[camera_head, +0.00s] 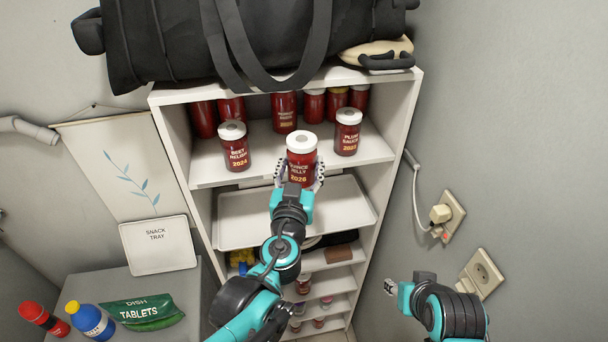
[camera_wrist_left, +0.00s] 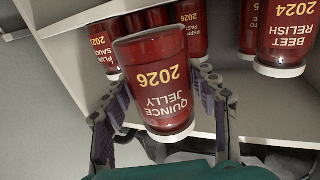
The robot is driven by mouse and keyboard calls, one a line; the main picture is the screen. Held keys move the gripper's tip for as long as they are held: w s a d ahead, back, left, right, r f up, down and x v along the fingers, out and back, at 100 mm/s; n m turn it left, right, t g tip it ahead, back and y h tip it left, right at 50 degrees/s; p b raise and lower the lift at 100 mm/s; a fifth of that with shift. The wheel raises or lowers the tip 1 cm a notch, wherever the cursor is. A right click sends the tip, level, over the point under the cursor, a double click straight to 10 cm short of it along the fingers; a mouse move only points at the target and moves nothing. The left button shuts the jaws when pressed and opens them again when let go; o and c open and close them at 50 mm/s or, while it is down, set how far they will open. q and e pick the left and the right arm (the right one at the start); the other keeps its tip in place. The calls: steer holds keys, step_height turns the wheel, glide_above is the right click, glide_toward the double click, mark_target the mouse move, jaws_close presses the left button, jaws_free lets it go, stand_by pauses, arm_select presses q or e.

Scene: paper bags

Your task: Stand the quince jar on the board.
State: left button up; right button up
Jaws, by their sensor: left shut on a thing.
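The quince jelly jar (camera_head: 301,162), dark red with a white lid and marked 2026, is upright in my left gripper (camera_head: 301,177), in front of the upper shelf. In the left wrist view the jar (camera_wrist_left: 158,88) shows upside down between both fingers of the left gripper (camera_wrist_left: 160,105), which is shut on it. I cannot tell whether its base touches anything. The upper shelf board (camera_head: 272,150) has bare room between the beet relish and plum sauce jars. A white tray-like panel (camera_head: 240,212) lies on the shelf below. My right gripper (camera_head: 391,287) is low at right; its opening is unclear.
A beet relish jar (camera_head: 233,146) stands left and a plum sauce jar (camera_head: 347,132) right on the upper shelf. Several red jars (camera_head: 285,112) stand behind. A black bag (camera_head: 180,45) lies on top, its straps hanging down. Wall sockets (camera_head: 441,214) are at right.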

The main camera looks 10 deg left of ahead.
arm_select(q)
steer(key=shift+w+a+f+b, duration=0.15)
steer(key=shift+w+a+b, duration=0.4)
steer(key=shift+w, duration=1.25)
steer(key=shift+w+a+f+b, duration=0.1)
steer(key=shift+w+a+b, duration=0.35)
steer(key=shift+w, duration=1.35)
steer(key=shift+w+a+f+b, duration=0.25)
steer(key=shift+w+a, duration=0.5)
steer(key=shift+w, duration=1.05)
steer(key=shift+s+f+b, duration=0.15)
steer(key=shift+f+b, duration=0.35)
steer(key=shift+b, duration=0.15)
steer(key=o, duration=0.7)
steer(key=shift+c, duration=0.2)
steer(key=shift+o, duration=0.7)
steer(key=o, duration=0.6)
steer(key=shift+c, duration=0.2)
steer(key=shift+s, duration=0.1)
